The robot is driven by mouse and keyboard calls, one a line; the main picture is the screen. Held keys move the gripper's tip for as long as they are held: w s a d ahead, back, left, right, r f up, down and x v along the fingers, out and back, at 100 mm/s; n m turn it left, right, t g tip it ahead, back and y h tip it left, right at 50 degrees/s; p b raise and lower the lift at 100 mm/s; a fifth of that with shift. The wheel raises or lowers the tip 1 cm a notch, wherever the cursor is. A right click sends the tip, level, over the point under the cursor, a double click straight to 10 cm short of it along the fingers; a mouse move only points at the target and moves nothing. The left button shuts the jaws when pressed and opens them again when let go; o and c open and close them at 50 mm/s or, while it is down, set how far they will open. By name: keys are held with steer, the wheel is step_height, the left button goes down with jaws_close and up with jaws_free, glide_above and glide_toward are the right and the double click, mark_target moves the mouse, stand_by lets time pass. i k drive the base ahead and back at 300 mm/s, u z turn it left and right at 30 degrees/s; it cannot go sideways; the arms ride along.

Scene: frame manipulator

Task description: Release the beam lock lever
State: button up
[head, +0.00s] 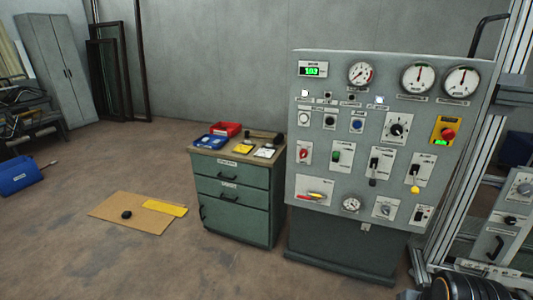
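A grey control panel (340,120) stands right of centre in the head view. Its small labels are too blurred to read, so I cannot tell which lever is the beam lock lever. A red and yellow handle (314,196) lies roughly level at the lower left. A black-handled lever (373,172) points down right of the middle. A yellow-tipped lever (415,187) points down farther right. My gripper is not in view, and I see nothing touching these levers.
A green drawer cabinet (232,204) with trays and small items on top stands left of the panel. A cardboard sheet (112,208) lies on the floor farther left. A metal frame (466,150) stands right of the panel. Floor in front of the cabinet is clear.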

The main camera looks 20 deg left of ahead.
mark_target(415, 190)
steer(key=z, duration=1.4)
steer(key=i, duration=2.55)
steer(key=u, duration=3)
